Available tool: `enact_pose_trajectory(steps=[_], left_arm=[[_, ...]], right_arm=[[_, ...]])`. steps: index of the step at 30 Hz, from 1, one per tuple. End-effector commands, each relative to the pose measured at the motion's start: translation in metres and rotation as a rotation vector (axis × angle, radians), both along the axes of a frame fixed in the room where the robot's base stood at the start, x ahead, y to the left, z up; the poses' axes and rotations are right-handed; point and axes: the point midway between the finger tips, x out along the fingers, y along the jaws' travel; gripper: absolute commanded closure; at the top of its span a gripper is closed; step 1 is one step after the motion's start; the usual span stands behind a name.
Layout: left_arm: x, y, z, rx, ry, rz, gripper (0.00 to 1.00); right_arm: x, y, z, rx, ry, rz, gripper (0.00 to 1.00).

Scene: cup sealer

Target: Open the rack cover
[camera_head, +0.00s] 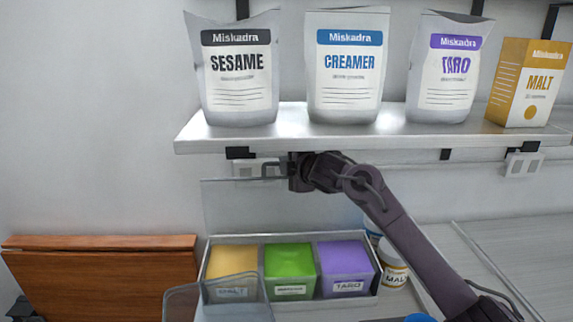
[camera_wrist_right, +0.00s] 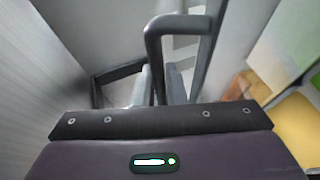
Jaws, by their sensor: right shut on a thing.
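The rack (camera_head: 290,239) is a pale open-topped box under the shelf, holding yellow, green and purple packs. Its clear cover (camera_head: 225,205) stands raised, roughly upright, behind the packs. My right gripper (camera_head: 284,172) is at the cover's top edge, just below the shelf, shut on the dark cover handle (camera_head: 270,165). In the right wrist view, the bent grey handle (camera_wrist_right: 160,45) runs down between the two fingers of the right gripper (camera_wrist_right: 160,88). The fingertips are partly hidden by the wrist body. My left gripper is not in view.
The shelf (camera_head: 290,132) is close above my right gripper and carries sesame, creamer and taro bags and a malt box (camera_head: 525,85). A malt jar (camera_head: 392,265) stands right of the rack. A clear container (camera_head: 183,303) is in front. A wooden panel (camera_head: 100,280) is at left.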

Motion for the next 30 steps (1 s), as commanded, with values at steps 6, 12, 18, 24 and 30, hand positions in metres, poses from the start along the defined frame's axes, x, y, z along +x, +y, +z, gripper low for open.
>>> enact_pose_trajectory(steps=[6, 12, 18, 24, 30], left_arm=[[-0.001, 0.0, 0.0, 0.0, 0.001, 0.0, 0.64], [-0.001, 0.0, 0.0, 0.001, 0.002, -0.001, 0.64], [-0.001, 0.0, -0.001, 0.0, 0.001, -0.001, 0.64], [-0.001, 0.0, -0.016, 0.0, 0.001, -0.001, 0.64], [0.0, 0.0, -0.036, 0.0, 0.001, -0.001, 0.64]], right_arm=[[0.0, -0.001, 0.001, 0.002, -0.002, -0.002, 0.83], [0.0, 0.0, 0.001, 0.001, -0.001, -0.002, 0.68], [-0.001, -0.001, 0.0, 0.0, -0.001, 0.0, 0.68], [-0.014, -0.008, 0.001, 0.0, -0.004, -0.002, 0.68], [-0.049, -0.023, 0.005, -0.001, -0.004, -0.002, 0.68]])
